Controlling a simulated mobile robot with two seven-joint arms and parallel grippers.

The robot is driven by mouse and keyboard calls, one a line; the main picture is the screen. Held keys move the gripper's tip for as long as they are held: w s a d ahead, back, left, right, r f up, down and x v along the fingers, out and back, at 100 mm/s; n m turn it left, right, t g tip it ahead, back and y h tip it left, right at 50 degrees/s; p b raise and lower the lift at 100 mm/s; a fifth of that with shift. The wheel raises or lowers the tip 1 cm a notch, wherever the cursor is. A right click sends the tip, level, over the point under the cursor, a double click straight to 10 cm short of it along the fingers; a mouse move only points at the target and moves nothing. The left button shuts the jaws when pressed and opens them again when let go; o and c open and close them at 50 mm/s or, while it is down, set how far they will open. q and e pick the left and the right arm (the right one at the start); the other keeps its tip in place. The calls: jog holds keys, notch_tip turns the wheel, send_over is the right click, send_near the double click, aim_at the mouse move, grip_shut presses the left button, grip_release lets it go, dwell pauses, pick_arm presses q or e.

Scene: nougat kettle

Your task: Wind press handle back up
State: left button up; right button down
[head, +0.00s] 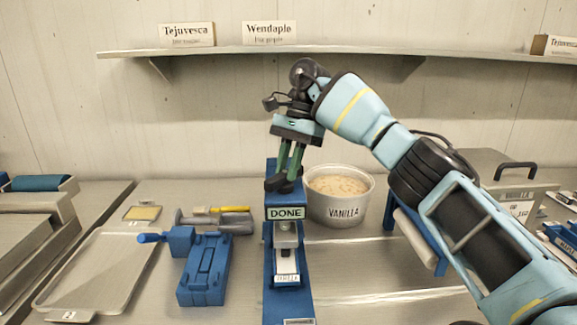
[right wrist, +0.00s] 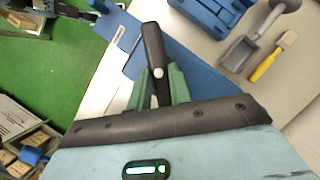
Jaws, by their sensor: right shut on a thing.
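The press (head: 284,240) is a tall blue frame in the middle of the bench, with a green DONE sign (head: 286,213) on its front. A small pack labelled vanilla (head: 287,279) sits low in it. My right gripper (head: 280,182) comes down from above at the press top, its green fingers shut on the black press handle (right wrist: 153,45). In the right wrist view the handle stands out beyond the fingers, with a light round pin on it. The fingers partly hide the handle in the head view. My left gripper is not in the head view.
A vanilla tub (head: 341,207) stands close to the right of the press. A blue clamp-like device (head: 205,270), a grey scoop (head: 235,229) and a yellow-handled brush (head: 229,209) lie to the left. A metal tray (head: 97,270) is farther left. A shelf (head: 330,51) runs above.

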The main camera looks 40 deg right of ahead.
jog(key=shift+n, duration=0.5)
jog(key=c, duration=1.3)
grip_release()
jog(key=shift+r, duration=0.1)
